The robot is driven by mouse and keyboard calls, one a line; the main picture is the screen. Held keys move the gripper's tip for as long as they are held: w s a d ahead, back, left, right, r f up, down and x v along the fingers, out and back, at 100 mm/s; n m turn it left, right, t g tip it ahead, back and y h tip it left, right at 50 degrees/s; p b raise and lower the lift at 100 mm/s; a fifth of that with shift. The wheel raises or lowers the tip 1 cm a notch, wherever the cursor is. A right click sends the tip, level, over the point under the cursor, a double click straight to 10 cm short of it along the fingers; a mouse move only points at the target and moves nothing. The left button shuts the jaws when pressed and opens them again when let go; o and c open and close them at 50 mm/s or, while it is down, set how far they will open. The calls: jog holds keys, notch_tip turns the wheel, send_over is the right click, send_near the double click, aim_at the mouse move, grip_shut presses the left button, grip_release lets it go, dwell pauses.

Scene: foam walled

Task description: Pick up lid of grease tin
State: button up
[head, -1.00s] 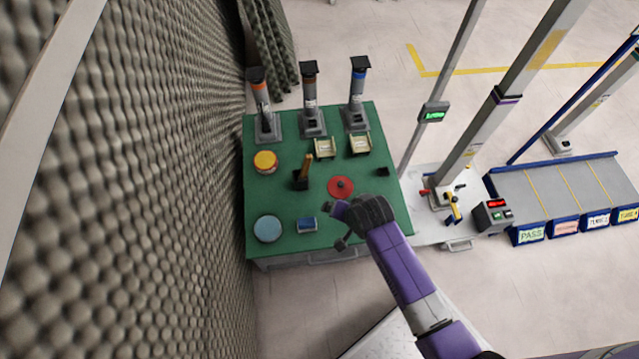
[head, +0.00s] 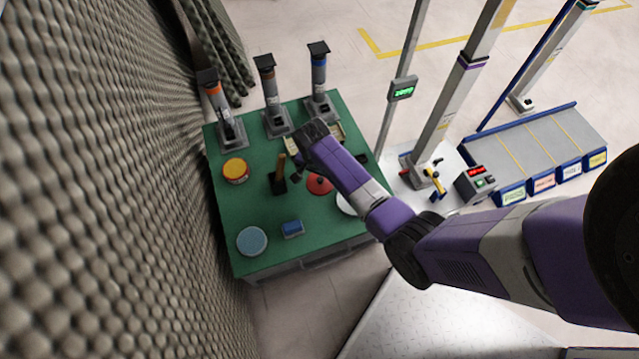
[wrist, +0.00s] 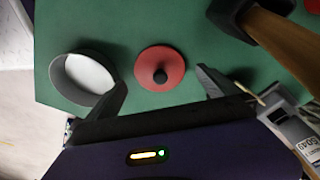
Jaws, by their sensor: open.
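The red round lid (wrist: 160,66) with a black knob (wrist: 160,76) lies flat on the green tabletop. In the head view the lid (head: 317,186) is partly hidden by my arm. An open round tin (wrist: 88,76) with a pale inside stands to its left in the wrist view; in the head view the tin (head: 346,203) shows only partly beside my arm. My gripper (wrist: 162,77) is open and empty, its fingers on either side of the knob in the picture. I cannot tell its height above the lid.
A yellow-topped tin (head: 235,170), a light-blue disc (head: 252,241) and a blue box (head: 292,229) are on the table (head: 225,215). Dispensers line the back. A foam wall (head: 110,200) rises at left.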

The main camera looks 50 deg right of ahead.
aim_at(320, 181)
jog(key=f, duration=0.2)
jog(key=shift+d+f+b, duration=0.2)
jog(key=shift+f+b, duration=0.1)
jog(key=shift+b, duration=0.05)
jog(key=c, duration=1.3)
jog(key=shift+r, duration=0.2)
jog(key=shift+c, duration=0.2)
